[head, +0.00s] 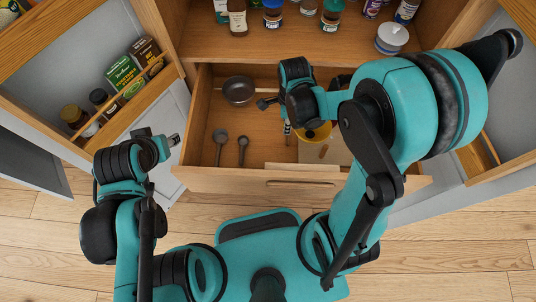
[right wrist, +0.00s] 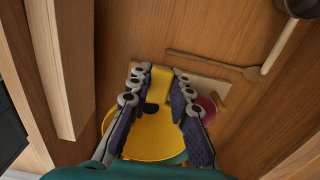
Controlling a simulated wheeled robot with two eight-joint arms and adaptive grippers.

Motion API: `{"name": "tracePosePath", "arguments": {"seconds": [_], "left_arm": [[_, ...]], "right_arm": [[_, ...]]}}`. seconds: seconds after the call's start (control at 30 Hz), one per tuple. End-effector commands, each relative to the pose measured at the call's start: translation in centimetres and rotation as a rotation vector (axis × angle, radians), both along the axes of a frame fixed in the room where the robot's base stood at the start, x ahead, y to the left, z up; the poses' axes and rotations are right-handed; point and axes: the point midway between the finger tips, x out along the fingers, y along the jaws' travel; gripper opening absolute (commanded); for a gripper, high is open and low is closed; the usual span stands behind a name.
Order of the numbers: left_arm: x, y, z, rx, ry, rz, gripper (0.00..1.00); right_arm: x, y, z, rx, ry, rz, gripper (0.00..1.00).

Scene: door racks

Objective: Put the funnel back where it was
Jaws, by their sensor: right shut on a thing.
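The yellow funnel (head: 318,132) is in the open drawer area, partly hidden by my right arm in the head view. In the right wrist view, its wide round body (right wrist: 150,138) and a narrow yellow tab at its far edge show between my fingers. My right gripper (right wrist: 158,84) is shut on it at that tab. Pink (right wrist: 207,108) and teal (right wrist: 178,158) rims show just under the funnel; I cannot tell if they touch it. My left gripper (head: 160,140) is outside the drawer to the left, with nothing visible in it; its finger opening is unclear.
The open wooden drawer (head: 225,180) holds a dark pan (head: 239,90), two dark spoons (head: 231,148), and a light board (head: 335,152). Jars stand on the shelf above (head: 250,45). A door rack with jars and boxes (head: 122,75) hangs open at left.

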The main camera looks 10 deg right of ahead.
Motion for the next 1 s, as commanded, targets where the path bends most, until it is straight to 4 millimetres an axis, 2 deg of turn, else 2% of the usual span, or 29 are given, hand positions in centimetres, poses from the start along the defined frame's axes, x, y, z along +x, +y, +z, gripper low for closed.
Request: {"name": "tracePosePath", "arguments": {"seconds": [0.17,0.4,0.5,0.73,1.0], "left_arm": [[0.0,0.0,-1.4,0.0,0.0,0.0,0.42],[0.0,0.0,-3.3,0.0,0.0,0.0,0.42],[0.0,0.0,-3.8,0.0,0.0,0.0,0.42],[0.0,0.0,-4.3,0.0,0.0,0.0,0.42],[0.0,0.0,-6.2,0.0,0.0,0.0,0.42]], "right_arm": [[0.0,3.1,-2.2,0.0,0.0,-0.007,0.0],[-0.1,8.8,-5.6,0.0,0.0,-0.006,0.0],[-0.1,10.3,-6.5,0.0,0.0,-0.008,0.0],[-0.1,11.5,-7.5,0.0,0.0,-0.012,0.0],[-0.1,11.5,-11.1,0.001,0.0,-0.012,0.0]]}}
